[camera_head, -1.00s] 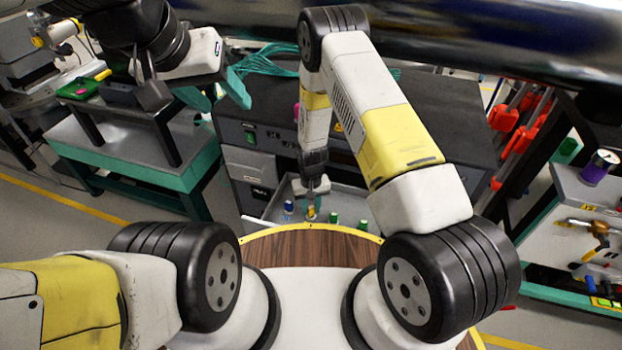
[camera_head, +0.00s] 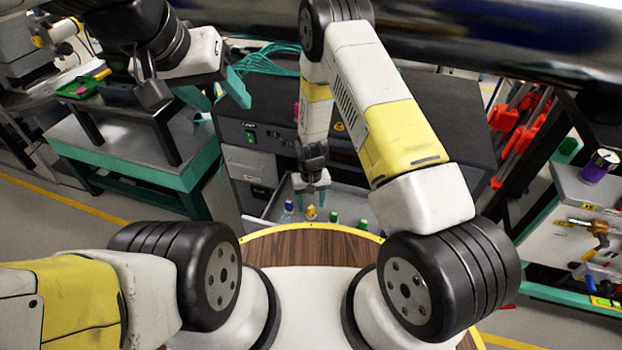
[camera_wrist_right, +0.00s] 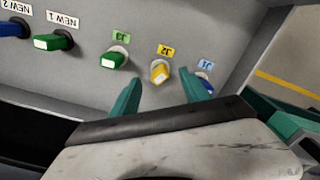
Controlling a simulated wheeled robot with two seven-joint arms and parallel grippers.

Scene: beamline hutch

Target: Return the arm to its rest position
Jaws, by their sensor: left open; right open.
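My right arm (camera_head: 385,115) reaches down over the open grey drawer in the head view. Its gripper (camera_head: 313,201) is open, with teal fingertips just above the drawer's contents. In the right wrist view the open fingers (camera_wrist_right: 160,95) stand apart near the yellow plug (camera_wrist_right: 160,72) labelled J2, with nothing between them gripped. My left gripper (camera_head: 228,92) is open and empty at the upper left of the head view, its teal fingers spread. My left arm's dark wrist (camera_head: 140,35) hangs behind it.
The drawer (camera_head: 348,206) holds several plugs: blue labelled J1 (camera_wrist_right: 205,83), green labelled J3 (camera_wrist_right: 115,58), and green labelled NEW 1 (camera_wrist_right: 54,41). A teal-edged bench (camera_head: 140,160) stands left. A tool cart (camera_head: 590,225) stands right. A dark pipe (camera_head: 480,40) crosses above.

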